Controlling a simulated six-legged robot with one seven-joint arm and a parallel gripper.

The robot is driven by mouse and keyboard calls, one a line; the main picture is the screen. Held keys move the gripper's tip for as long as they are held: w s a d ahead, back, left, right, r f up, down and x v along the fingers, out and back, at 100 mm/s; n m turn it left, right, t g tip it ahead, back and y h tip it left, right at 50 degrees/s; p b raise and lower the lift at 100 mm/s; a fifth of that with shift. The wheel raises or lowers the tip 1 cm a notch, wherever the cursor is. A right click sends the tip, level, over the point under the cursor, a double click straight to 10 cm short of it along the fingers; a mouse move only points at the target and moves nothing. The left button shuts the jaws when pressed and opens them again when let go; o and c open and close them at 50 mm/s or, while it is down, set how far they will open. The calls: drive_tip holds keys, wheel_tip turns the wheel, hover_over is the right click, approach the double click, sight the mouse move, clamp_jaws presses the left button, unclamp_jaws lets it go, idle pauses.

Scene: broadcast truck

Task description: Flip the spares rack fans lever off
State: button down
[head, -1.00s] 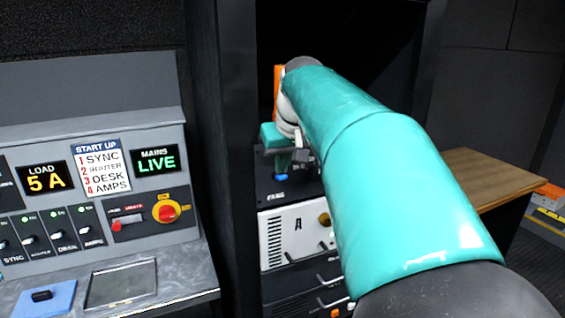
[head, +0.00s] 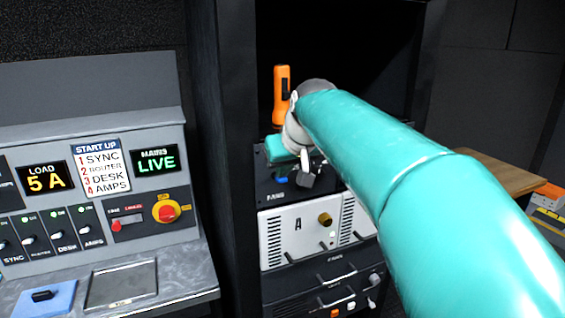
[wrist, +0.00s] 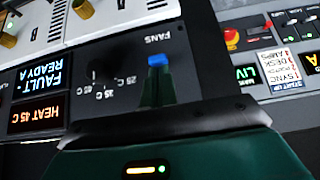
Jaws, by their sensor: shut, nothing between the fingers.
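The fans lever (head: 281,180) shows as a small blue tip above the FANS label on a dark panel (head: 266,188) at the top of the rack equipment. In the wrist view, which is turned upside down, the blue lever tip (wrist: 158,60) is just beyond my gripper (wrist: 158,75). My gripper's two dark green fingers are shut and empty, with their ends at or very near the blue tip. I cannot tell whether they touch. The fingers hide the lever's lower part, so its position is unclear.
An orange torch (head: 281,95) stands upright behind my wrist. A white unit marked A (head: 290,238) sits below the fans panel. The grey control desk (head: 185,250) is left, beyond the rack's dark post (head: 225,150). A wooden surface (head: 495,178) is right.

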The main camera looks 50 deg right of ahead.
drive_tip(key=shift+s+a+f+t+h, duration=0.2)
drive_tip(key=shift+s+f+t+h, duration=0.25)
drive_tip(key=shift+t, duration=0.35)
drive_tip(key=shift+w+r, duration=0.15)
drive_tip(key=shift+r, duration=0.55)
